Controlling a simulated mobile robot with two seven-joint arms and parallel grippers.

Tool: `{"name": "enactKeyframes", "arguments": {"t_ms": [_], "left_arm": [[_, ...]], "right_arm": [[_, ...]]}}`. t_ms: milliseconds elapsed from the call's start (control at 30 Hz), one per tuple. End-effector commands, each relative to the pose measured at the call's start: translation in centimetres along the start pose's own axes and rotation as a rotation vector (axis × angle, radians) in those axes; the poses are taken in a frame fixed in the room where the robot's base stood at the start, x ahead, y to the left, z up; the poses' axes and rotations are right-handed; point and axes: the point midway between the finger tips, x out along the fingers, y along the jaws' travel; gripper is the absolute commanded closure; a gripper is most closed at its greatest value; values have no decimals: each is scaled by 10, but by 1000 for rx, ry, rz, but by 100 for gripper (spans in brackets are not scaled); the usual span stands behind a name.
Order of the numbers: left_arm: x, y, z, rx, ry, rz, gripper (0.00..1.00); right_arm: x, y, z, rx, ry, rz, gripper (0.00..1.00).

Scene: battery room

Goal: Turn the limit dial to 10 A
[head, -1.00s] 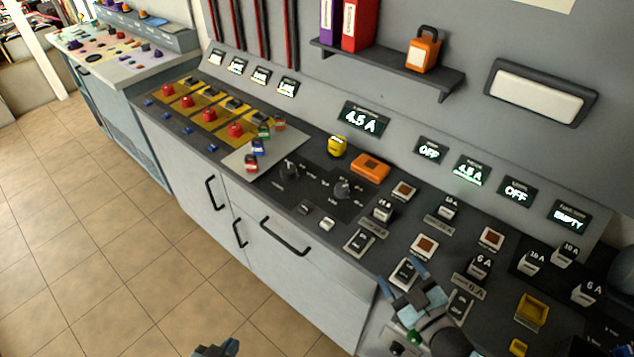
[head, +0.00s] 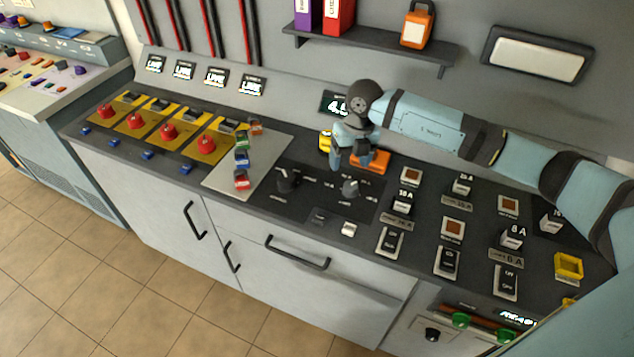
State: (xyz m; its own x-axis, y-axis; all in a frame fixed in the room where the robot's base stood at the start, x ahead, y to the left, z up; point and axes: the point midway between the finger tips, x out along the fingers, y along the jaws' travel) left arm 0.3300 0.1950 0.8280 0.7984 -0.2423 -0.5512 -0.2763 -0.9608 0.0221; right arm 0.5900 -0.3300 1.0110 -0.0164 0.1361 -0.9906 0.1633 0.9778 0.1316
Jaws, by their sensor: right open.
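The display (head: 331,103) behind is partly hidden by my right wrist. My left gripper is out of view.
An orange box (head: 373,163) and a yellow object (head: 325,141) stand close behind my right gripper. A grey plate (head: 222,179) with red, blue and green padlocks lies left. Switches and breakers (head: 390,241) fill the right. A shelf (head: 375,45) hangs above.

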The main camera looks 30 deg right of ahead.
Motion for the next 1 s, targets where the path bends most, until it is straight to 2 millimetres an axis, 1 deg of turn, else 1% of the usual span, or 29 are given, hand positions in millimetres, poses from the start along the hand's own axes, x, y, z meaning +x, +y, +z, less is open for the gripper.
{"name": "enactKeyframes", "arguments": {"t_ms": [33,100,167,267,367,600,800,900,1000], "left_arm": [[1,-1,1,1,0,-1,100],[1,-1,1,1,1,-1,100],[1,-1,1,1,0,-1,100],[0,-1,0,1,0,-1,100],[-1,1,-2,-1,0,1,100],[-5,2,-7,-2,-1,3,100],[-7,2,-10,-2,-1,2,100],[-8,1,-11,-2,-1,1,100],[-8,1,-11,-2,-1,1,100]], "right_arm": [[-8,-14,8,19,-19,-57,30],[-15,-25,13,39,-32,-110,30],[-16,-30,15,47,-38,-134,30],[-10,-32,16,50,-37,-141,30],[5,-34,15,51,-35,-140,30],[56,-40,17,49,-34,-137,30],[93,-45,18,49,-35,-136,30],[105,-46,19,48,-37,-135,30],[113,-48,20,47,-38,-135,30]]}}
